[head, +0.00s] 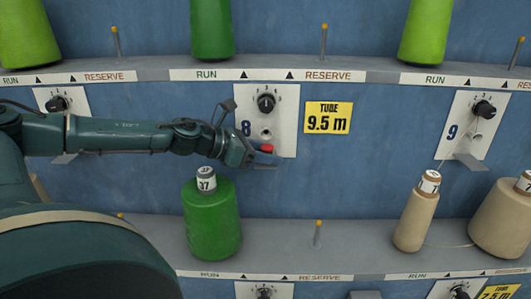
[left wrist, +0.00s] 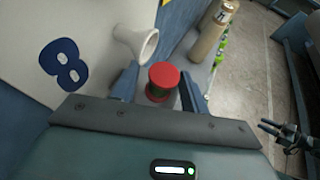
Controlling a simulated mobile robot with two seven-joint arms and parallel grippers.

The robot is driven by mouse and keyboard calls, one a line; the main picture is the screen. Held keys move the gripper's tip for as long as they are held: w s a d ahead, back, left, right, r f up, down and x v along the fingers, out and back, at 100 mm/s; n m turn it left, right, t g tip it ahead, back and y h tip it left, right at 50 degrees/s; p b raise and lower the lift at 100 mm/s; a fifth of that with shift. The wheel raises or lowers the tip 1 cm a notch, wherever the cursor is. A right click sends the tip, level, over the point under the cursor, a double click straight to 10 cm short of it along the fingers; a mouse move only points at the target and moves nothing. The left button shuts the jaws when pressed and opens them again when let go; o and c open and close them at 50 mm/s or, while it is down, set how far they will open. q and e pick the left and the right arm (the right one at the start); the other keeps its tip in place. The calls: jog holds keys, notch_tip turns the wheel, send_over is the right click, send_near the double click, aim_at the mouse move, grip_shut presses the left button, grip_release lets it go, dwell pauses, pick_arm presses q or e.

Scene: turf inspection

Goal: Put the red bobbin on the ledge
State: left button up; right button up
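The red bobbin (head: 266,148) is at the tip of my left gripper (head: 262,159), in front of the panel marked 8. In the left wrist view the bobbin (left wrist: 163,80) has a red end and a darker, greenish middle. It is between the two fingers of my left gripper (left wrist: 162,85). I cannot tell whether they press on it. The small grey ledge (head: 266,166) is low on the panel, partly hidden by the gripper. The bobbin is directly over or on it; contact is not clear. My right gripper is not in the head view.
Panel 8 has a black dial (head: 266,103) and a pale guide (left wrist: 140,40) close to the bobbin. A green cone (head: 211,220) stands on the shelf below the gripper. A yellow tag (head: 328,117) is to the right. Panel 9 has a similar ledge (head: 469,162).

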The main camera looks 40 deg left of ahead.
pick_arm(q)
jog(key=shift+o, duration=0.2)
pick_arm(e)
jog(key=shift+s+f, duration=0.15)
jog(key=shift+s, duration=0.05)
pick_arm(q)
jog(key=shift+r, duration=0.15)
jog(key=shift+f+b+v, duration=0.2)
jog(key=shift+b+v, duration=0.8)
jog(key=shift+b, duration=0.2)
jog(key=b+v, duration=0.4)
jog(key=v, duration=0.6)
jog(key=shift+r, duration=0.3)
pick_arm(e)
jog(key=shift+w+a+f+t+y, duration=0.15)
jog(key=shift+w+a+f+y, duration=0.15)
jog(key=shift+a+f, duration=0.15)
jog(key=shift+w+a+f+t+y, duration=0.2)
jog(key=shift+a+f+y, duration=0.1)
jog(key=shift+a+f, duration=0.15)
